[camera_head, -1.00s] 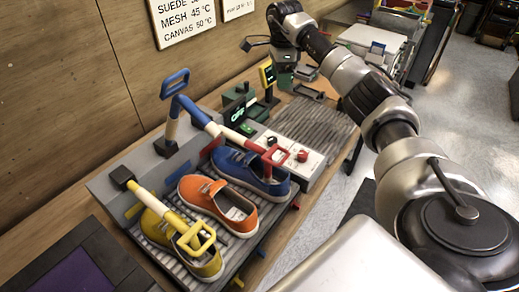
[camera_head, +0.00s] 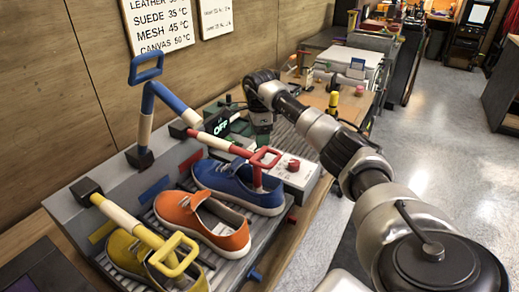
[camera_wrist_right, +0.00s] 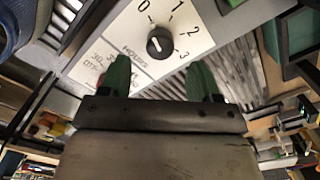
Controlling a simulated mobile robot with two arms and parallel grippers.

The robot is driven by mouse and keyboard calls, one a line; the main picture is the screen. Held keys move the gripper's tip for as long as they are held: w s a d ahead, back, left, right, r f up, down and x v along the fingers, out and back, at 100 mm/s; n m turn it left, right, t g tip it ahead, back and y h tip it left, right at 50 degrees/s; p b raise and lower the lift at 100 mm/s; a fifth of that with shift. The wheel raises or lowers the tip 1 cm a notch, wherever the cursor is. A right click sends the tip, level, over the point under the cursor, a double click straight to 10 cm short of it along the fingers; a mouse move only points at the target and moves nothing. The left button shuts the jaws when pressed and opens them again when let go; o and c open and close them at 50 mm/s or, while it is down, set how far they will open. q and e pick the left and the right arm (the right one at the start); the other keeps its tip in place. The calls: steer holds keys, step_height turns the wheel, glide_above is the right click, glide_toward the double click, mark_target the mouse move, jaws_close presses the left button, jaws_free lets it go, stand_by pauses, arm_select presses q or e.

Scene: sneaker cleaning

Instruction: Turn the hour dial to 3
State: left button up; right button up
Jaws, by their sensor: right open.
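The hour dial (camera_wrist_right: 160,43) is a small round black knob on a white panel (camera_wrist_right: 125,45), seen in the right wrist view. The numbers 0, 1, 2 and 3 run in an arc around it. A small pale mark shows on the knob's left part, on the side of the 0; its exact setting is hard to read. My right gripper (camera_wrist_right: 158,78) is open, its two green fingers apart below the dial in the picture and not touching it. In the head view my right gripper (camera_head: 262,137) hangs over the machine behind the white panel (camera_head: 300,176). The left gripper is not in view.
A red knob (camera_head: 293,164) stands on the panel. Blue, orange (camera_head: 205,222) and yellow shoes lie on the ribbed rack, with red (camera_head: 265,157), blue and yellow handles above. A green display (camera_head: 222,127) reads OFF. Wall signs (camera_head: 157,24) hang behind.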

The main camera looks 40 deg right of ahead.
steer(key=shift+f, duration=2.7)
steer(key=c, duration=0.9)
